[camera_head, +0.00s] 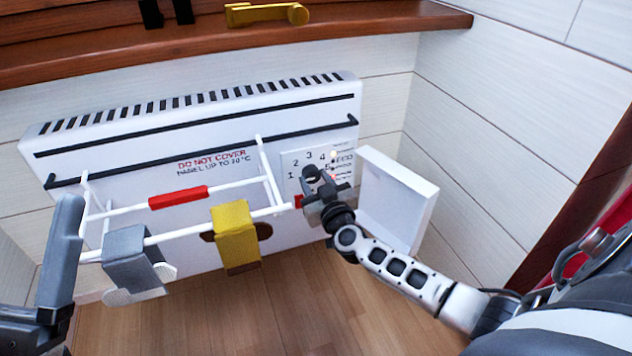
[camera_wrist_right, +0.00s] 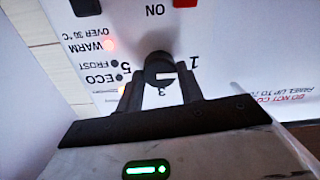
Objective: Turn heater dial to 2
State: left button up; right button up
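The white heater (camera_head: 220,128) stands against the wall. Its dial panel (camera_head: 292,160) carries numbers and a row of small lamps at its right end. The dark round dial (camera_wrist_right: 159,68) shows in the right wrist view, which sees the panel upside down. My right gripper (camera_wrist_right: 164,86) has one finger on each side of the dial; whether both touch it is unclear. In the head view the right gripper (camera_head: 318,182) covers much of the panel. The dial's exact setting is not readable. Part of my left gripper (camera_head: 60,250) shows at the left edge, clear of the panel.
An open white cover (camera_head: 398,200) stands just right of the panel, close to my right wrist. A wooden sill (camera_head: 350,28) runs above. The WARM lamp (camera_wrist_right: 110,44) glows orange.

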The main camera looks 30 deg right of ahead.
pick_arm(q)
jog(key=shift+r+n, duration=0.1)
jog(key=shift+n, duration=0.2)
pick_arm(e)
jog(key=shift+m, duration=0.3)
jog(key=shift+m+p, duration=0.5)
jog(key=shift+m, duration=1.3)
jog(key=shift+f+m, duration=0.1)
jog(key=shift+m, duration=1.9)
pick_arm(q)
jog(key=f+n+y, duration=0.1)
jog(key=w+f+n+y, duration=0.1)
jog(key=n+y, duration=0.1)
jog(key=shift+w+a+f, duration=0.1)
jog(key=shift+a+f, duration=0.05)
pick_arm(e)
jog(key=shift+m, duration=0.3)
jog(key=shift+s, duration=0.1)
jog(key=o, duration=1)
